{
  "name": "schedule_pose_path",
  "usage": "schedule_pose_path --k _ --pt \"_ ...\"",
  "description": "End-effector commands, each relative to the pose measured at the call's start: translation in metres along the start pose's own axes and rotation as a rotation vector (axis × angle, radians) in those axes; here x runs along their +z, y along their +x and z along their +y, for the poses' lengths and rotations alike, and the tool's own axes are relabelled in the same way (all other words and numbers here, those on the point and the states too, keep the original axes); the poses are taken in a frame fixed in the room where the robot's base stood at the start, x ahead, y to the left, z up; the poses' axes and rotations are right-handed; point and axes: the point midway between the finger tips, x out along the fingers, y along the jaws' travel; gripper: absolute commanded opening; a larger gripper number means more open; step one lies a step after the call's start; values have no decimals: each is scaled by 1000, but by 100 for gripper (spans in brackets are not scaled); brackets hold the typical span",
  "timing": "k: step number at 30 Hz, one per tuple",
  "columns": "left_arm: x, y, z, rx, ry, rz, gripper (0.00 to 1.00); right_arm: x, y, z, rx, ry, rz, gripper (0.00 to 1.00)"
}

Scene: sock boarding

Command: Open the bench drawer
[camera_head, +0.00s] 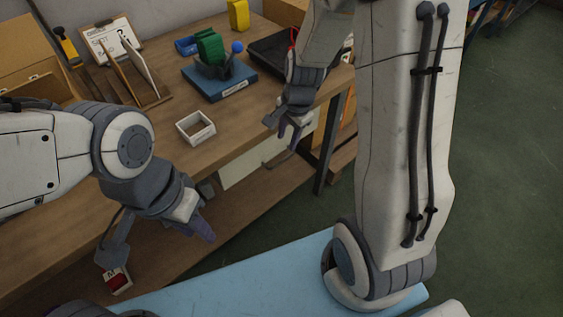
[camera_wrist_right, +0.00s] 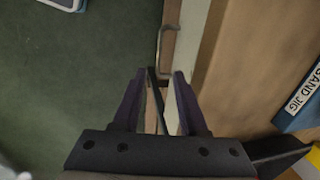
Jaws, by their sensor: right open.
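The bench drawer's pale front (camera_head: 243,168) sits under the front edge of the wooden bench top and looks flush with it. In the right wrist view the pale drawer front (camera_wrist_right: 190,38) runs along the bench edge, with a thin metal handle (camera_wrist_right: 164,48) on it. My right gripper (camera_head: 289,142) is at the drawer front, below the bench edge. In the right wrist view its open fingers (camera_wrist_right: 157,75) point along the front, with the handle just beyond the tips; I cannot tell whether they touch it. My left gripper (camera_head: 201,228) hangs in front of the bench, its jaws unclear.
A dark bench leg (camera_head: 329,145) stands right of the drawer. Green floor (camera_head: 500,150) is open at right.

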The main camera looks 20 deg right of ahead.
Motion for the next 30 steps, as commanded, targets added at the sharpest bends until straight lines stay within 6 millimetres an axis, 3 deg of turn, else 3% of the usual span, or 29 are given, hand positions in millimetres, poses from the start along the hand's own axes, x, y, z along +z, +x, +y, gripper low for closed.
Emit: schedule_pose_path --k 15,21,30 --pt "2 31 -2 0 0 0 35 1 87 0 3 0 -2 42" --pt "2 36 -3 0 0 0 35 1 101 0 2 -1 -1 42" --pt "2 36 -3 0 0 0 35 1 102 -1 1 -2 -1 42"
